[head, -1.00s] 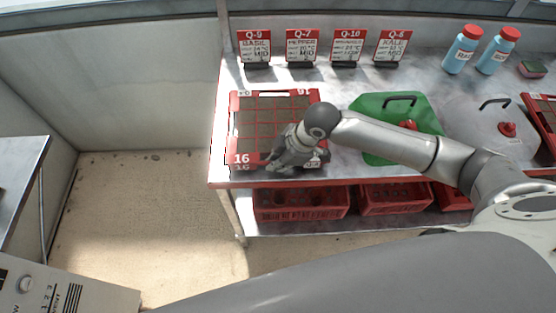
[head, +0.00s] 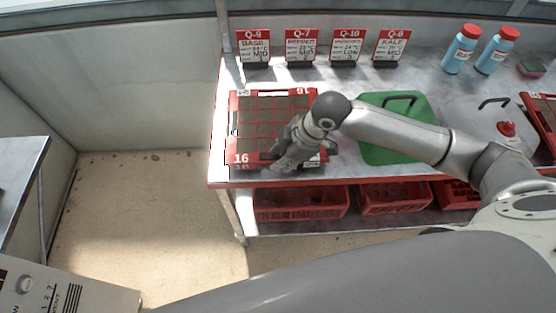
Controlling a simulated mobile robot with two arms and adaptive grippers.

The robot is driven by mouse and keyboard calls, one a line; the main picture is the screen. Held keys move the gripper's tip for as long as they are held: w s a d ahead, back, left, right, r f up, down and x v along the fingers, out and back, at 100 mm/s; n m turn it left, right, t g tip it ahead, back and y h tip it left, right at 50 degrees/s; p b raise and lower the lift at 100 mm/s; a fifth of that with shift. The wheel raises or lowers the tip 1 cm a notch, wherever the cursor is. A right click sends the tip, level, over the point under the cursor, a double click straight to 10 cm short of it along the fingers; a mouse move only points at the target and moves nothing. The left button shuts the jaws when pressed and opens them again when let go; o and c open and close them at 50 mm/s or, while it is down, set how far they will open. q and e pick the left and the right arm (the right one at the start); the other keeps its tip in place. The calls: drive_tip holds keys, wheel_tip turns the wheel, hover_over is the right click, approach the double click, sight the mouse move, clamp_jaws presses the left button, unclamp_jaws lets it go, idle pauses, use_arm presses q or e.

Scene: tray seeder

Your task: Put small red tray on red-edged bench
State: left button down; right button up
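A red tray (head: 234,122) with dark, soil-filled cells and the number 16 lies flat at the left end of the red-edged bench (head: 345,172). My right gripper (head: 282,164) is over the tray's front right part, pointing down towards its front rim. The gripper and wrist hide that part of the tray. I cannot tell whether the fingers touch the rim or how far apart they are. My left gripper is not in view.
A green lid (head: 425,110) with a black handle lies right of the tray, partly under my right arm. Sign cards (head: 302,46) and blue bottles (head: 461,53) stand at the back. Red crates (head: 300,204) sit on the lower shelf. Another red tray (head: 536,108) is at the right edge.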

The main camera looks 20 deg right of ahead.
drive_tip(key=v, duration=0.8)
drive_tip(key=shift+r, duration=0.35)
drive_tip(key=shift+s+d, duration=0.1)
drive_tip(key=s+a+f+m+t, duration=0.2)
drive_tip(key=s+a+f+m, duration=0.3)
drive_tip(key=s+a, duration=0.15)
drive_tip(key=s+d+f+m+g+h, duration=0.1)
drive_tip(key=s+d+f+m+h, duration=0.4)
drive_tip(key=s+d+m, duration=0.4)
wheel_tip(320, 180, down, 28)
drive_tip(key=s+n+g+y, duration=0.1)
drive_tip(key=s, duration=0.2)
drive_tip(key=s+d+f, duration=0.1)
drive_tip(key=s+f, duration=0.6)
drive_tip(key=s, duration=0.1)
drive_tip(key=s+d+f+g, duration=0.1)
drive_tip(key=s+d+f, duration=0.1)
drive_tip(key=s+f, duration=0.6)
drive_tip(key=shift+d+g, duration=0.3)
